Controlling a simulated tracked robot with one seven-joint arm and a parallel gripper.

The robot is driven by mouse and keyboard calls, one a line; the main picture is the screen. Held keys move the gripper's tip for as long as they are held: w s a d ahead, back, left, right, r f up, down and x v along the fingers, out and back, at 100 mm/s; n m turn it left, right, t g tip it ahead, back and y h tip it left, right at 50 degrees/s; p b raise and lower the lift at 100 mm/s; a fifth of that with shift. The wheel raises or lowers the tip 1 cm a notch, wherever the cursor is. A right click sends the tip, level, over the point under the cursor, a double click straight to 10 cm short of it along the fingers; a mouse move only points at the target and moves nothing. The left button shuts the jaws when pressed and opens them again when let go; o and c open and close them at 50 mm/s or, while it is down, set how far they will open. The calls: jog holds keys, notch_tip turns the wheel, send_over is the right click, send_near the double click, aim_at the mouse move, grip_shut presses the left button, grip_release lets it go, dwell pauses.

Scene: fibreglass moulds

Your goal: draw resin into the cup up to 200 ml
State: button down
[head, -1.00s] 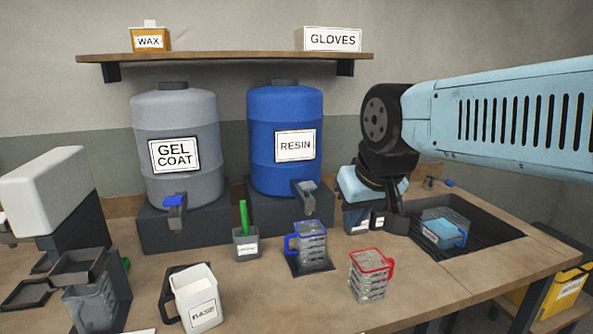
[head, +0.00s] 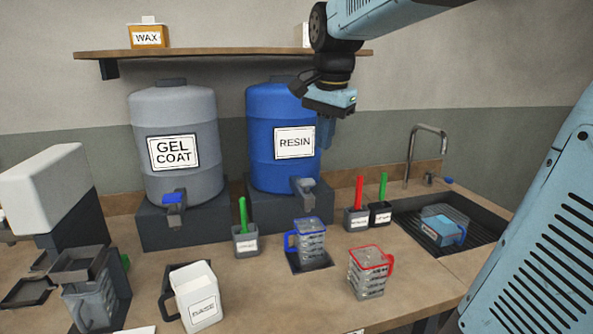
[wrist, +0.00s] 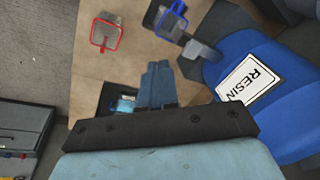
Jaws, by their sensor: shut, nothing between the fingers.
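The blue resin drum (head: 268,125) stands on a dark block, its grey tap (head: 303,188) at the lower front. A clear measuring cup with a blue rim and handle (head: 310,240) stands on a dark square pad in front of that tap. It looks empty, though its inside is hard to read. In the wrist view, the blue-rimmed cup (wrist: 172,20) lies beside the tap (wrist: 197,52). My gripper (head: 323,140) hangs in front of the drum's right side, above the tap, fingers pointing down. Its fingers (wrist: 155,84) are together and empty.
A clear cup with a red rim (head: 370,272) stands right of the blue-rimmed one. Small pots with red (head: 359,195) and green (head: 382,188) sticks stand behind. The gel coat drum (head: 173,130) is left, under a shelf (head: 220,54).

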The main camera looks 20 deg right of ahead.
aim_at(308, 180)
jog(key=w+r+m+g, duration=0.1)
jog(key=w+m+g, duration=0.1)
jog(key=w+m, duration=0.5)
jog(key=w, duration=0.5)
jog(key=shift+w+d+r+m, duration=0.2)
jog(key=shift+d+r+m, duration=0.05)
jog(key=shift+r+m, duration=0.1)
jog(key=shift+f, duration=0.1)
notch_tip(308, 180, down, 14)
jog(key=shift+r, duration=0.1)
notch_tip(308, 180, down, 2)
jog(key=shift+f, duration=0.1)
jog(key=shift+s+f, duration=0.1)
jog(key=shift+s+f+g, duration=0.1)
jog(key=shift+f+g, duration=0.05)
jog(key=shift+g, duration=0.15)
dwell(5.0)
